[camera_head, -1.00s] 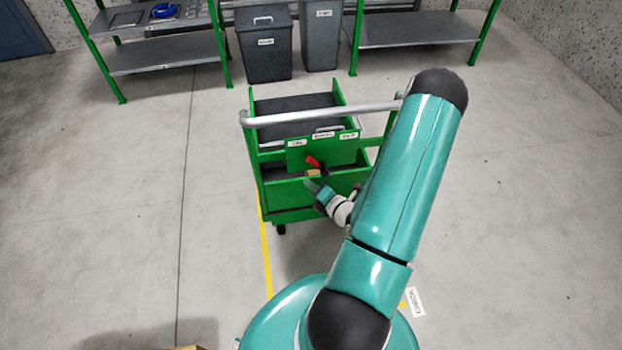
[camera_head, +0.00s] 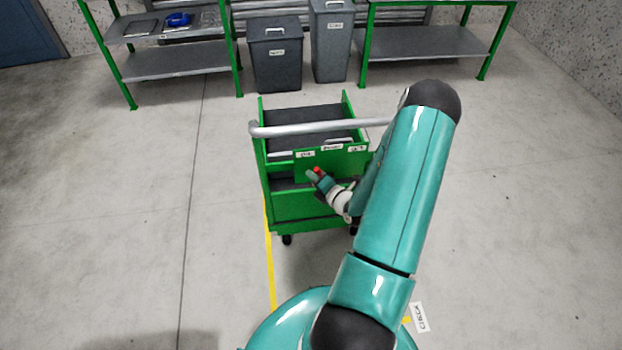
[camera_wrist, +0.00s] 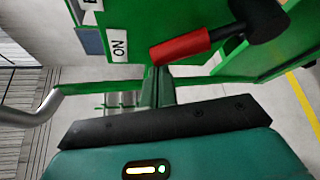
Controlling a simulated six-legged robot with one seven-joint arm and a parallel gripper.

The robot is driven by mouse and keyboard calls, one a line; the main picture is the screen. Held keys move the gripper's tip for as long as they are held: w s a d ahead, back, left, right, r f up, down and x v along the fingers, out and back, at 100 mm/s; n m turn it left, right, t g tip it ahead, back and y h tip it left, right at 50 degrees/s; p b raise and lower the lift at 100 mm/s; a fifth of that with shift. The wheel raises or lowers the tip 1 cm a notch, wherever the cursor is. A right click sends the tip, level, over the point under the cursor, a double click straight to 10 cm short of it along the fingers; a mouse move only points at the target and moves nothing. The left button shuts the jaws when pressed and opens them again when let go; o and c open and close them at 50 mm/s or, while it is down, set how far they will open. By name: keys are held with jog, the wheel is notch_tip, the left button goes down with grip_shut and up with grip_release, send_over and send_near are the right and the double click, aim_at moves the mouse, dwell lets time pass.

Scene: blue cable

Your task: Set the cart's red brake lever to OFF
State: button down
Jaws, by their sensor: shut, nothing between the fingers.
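The green cart (camera_head: 309,207) stands in front of me with a panel (camera_head: 340,163) carrying several white labels under its grey handle. The brake lever (camera_wrist: 181,48) has a red grip and a black pivot end. Its red tip points toward the ON label (camera_wrist: 119,46) in the wrist view. In the head view the lever (camera_head: 317,170) is a small red patch, partly hidden by my gripper. My gripper (camera_head: 311,175) is shut and empty at the panel. In the wrist view its fingers (camera_wrist: 158,84) end right beside the red grip; I cannot tell whether they touch it.
The cart's grey handlebar (camera_head: 310,129) runs above the panel and shows at the left of the wrist view. Two grey bins (camera_head: 275,60) and green-framed shelves (camera_head: 170,62) stand behind. A yellow line (camera_head: 270,265) marks the floor. Floor on both sides is clear.

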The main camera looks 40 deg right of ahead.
aim_at(317, 168)
jog(key=shift+d+r, duration=0.1)
jog(key=shift+s+d+r+m, duration=0.1)
jog(key=shift+s+m, duration=0.05)
jog(key=shift+m, duration=0.15)
jog(key=shift+s+d+r+t, duration=0.1)
jog(key=shift+t, duration=0.2)
jog(key=shift+s+d+r+m+t, duration=0.3)
jog(key=shift+d+m, duration=0.15)
jog(key=shift+m, duration=0.1)
jog(key=shift+s+d+r+m+t, duration=0.3)
jog(key=shift+d+m, duration=0.15)
jog(key=shift+m, duration=0.1)
jog(key=s+d+m+t+h, duration=0.2)
jog(key=s+d+m+t, duration=0.2)
jog(key=d+m, duration=0.3)
jog(key=shift+s+d+f+m+h, duration=0.3)
jog(key=shift+s+m, duration=0.25)
jog(key=shift+m, duration=0.95)
